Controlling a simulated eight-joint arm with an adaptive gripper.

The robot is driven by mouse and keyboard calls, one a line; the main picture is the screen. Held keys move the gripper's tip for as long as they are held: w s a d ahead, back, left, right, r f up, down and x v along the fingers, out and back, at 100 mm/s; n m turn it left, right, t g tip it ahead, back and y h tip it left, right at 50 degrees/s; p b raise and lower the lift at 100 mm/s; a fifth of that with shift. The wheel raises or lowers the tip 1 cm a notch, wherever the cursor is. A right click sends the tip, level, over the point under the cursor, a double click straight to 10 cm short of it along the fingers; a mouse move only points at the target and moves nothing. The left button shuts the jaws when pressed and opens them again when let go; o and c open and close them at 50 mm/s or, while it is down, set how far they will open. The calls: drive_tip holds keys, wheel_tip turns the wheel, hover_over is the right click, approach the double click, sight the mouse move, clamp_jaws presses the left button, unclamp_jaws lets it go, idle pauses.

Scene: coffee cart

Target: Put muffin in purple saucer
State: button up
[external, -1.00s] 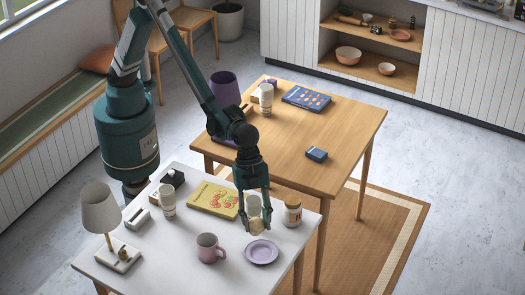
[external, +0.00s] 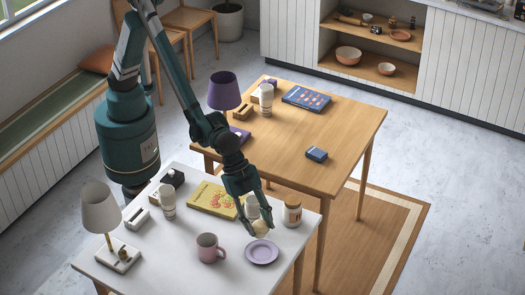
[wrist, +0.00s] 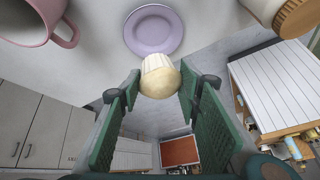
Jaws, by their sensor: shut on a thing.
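My gripper (external: 259,230) is shut on the muffin (external: 260,227), which has a pale top and a light wrapper. The muffin also shows between the green fingers in the wrist view (wrist: 159,76). The purple saucer (external: 262,251) lies empty on the white table, just in front of the muffin in the external view.
A pink mug (external: 208,247) stands left of the saucer. A yellow book (external: 213,199) lies further back. The table's front right edge is close to the saucer.

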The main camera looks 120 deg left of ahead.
sight(259, 237)
drive_tip(key=shift+w+d+r+n+t+y+b, duration=0.1)
drive_tip(key=shift+w+r+n+t+y+b, duration=0.05)
drive_tip(key=shift+n+t+y+b, duration=0.25)
drive_tip(key=shift+w+d+r+n+t+y+b, duration=0.1)
drive_tip(key=shift+r+n+t+y+b, duration=0.05)
drive_tip(key=shift+n+t+y+b, duration=0.2)
drive_tip(key=shift+f+b, duration=0.65)
drive_tip(key=shift+f, duration=2.5)
drive_tip(key=shift+f+b, duration=0.45)
drive_tip(key=shift+f, duration=1.4)
drive_tip(key=shift+f, duration=0.15)
drive_tip(key=o, duration=0.7)
